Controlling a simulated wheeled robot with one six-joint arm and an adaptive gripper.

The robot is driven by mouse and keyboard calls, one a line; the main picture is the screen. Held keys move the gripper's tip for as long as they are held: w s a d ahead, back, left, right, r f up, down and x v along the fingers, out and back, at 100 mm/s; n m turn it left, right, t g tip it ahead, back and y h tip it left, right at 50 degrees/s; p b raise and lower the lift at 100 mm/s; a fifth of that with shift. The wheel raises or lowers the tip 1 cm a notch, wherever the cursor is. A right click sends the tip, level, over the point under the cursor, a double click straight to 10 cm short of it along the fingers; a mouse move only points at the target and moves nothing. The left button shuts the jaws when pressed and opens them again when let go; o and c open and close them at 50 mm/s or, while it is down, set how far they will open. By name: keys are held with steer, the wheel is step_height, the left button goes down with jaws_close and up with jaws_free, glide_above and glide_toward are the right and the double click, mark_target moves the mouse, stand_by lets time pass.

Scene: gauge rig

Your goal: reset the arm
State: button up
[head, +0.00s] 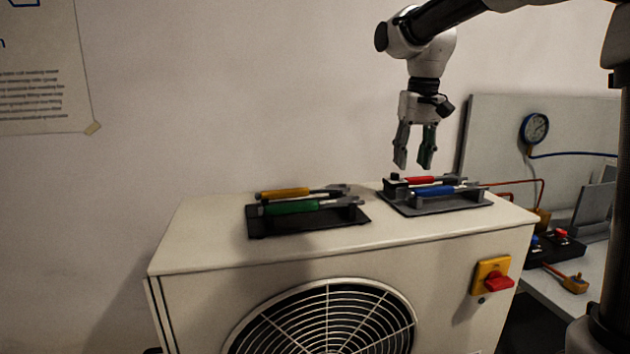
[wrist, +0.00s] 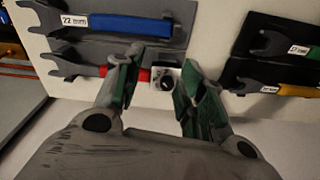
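My gripper (head: 414,158) hangs pointing down above the right-hand tool rack on top of the white outdoor unit. Its two fingers are apart with nothing between them. The wrist view also shows the open fingers (wrist: 158,95), with a red-handled wrench (wrist: 92,73) and a small block with a black knob (wrist: 164,78) below and beyond them. The red wrench lies in the rack (head: 440,208) beside a blue-handled wrench (head: 434,190), labelled 22 mm in the wrist view. The fingers appear clear of the rack.
A second black rack (head: 320,222) on the left holds a yellow-handled wrench (head: 284,193) and a green-handled wrench (head: 292,208). A yellow switch with a red knob (head: 497,283) is on the unit's front. A gauge (head: 535,128) on a panel stands at right.

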steer(key=s+d+f+t, duration=0.1)
steer(key=s+d, duration=0.3)
steer(key=s, duration=0.4)
steer(key=s+d+f+t, duration=0.1)
steer(key=s+d+f, duration=0.3)
steer(key=s, duration=0.5)
steer(key=s+d+f+t, duration=0.1)
steer(key=s+d, duration=0.3)
steer(key=s, duration=0.5)
steer(key=shift+s+d+f+m, duration=0.2)
steer(key=shift+f+m, duration=0.1)
steer(key=shift+f, duration=0.5)
